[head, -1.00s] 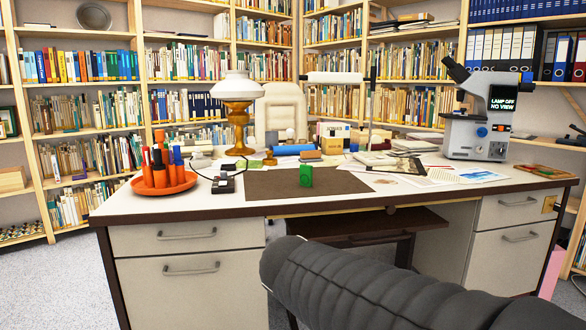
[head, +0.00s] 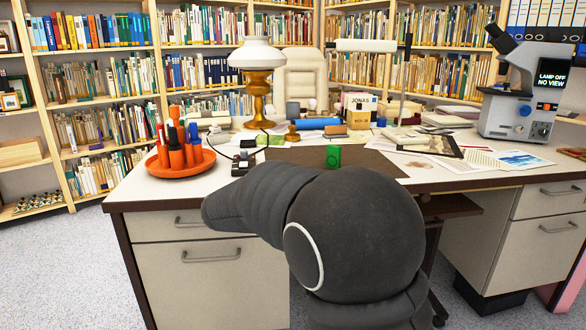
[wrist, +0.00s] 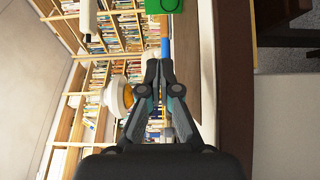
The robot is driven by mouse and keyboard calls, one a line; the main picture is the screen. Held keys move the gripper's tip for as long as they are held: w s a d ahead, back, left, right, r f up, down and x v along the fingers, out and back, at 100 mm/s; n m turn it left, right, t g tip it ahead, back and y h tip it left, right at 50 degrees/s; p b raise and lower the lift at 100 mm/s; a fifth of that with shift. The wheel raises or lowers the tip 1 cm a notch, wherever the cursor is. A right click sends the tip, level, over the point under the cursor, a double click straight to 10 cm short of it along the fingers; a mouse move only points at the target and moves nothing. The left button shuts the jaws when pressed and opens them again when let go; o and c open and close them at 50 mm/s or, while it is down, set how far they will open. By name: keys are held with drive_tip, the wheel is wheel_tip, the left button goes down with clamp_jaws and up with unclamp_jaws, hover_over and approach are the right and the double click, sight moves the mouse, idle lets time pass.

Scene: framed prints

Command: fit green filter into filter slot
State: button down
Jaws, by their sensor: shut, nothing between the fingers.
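The green filter (head: 333,156) stands upright on the brown desk mat (head: 365,160). It also shows in the wrist view as a green block with a round mark (wrist: 238,16), cut off by the top edge. My gripper (wrist: 160,66) is shut and empty, apart from the filter. In the head view my dark arm covers the front of the desk and the gripper cannot be made out. The microscope (head: 527,92) stands at the right of the desk, its screen reading "LAMP OFF NO VIEW". I cannot make out a filter slot on it.
An orange tray (head: 181,168) with orange and blue upright pieces stands at the left, near an oil lamp (head: 257,80). A blue roll (head: 318,123), a small box (head: 359,103) and papers (head: 485,159) lie behind and right of the mat. Bookshelves line the walls.

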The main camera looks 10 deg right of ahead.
sight(334, 157)
drive_tip(key=p+x, duration=0.2)
drive_tip(key=x, duration=1.6)
drive_tip(key=shift+s, duration=0.15)
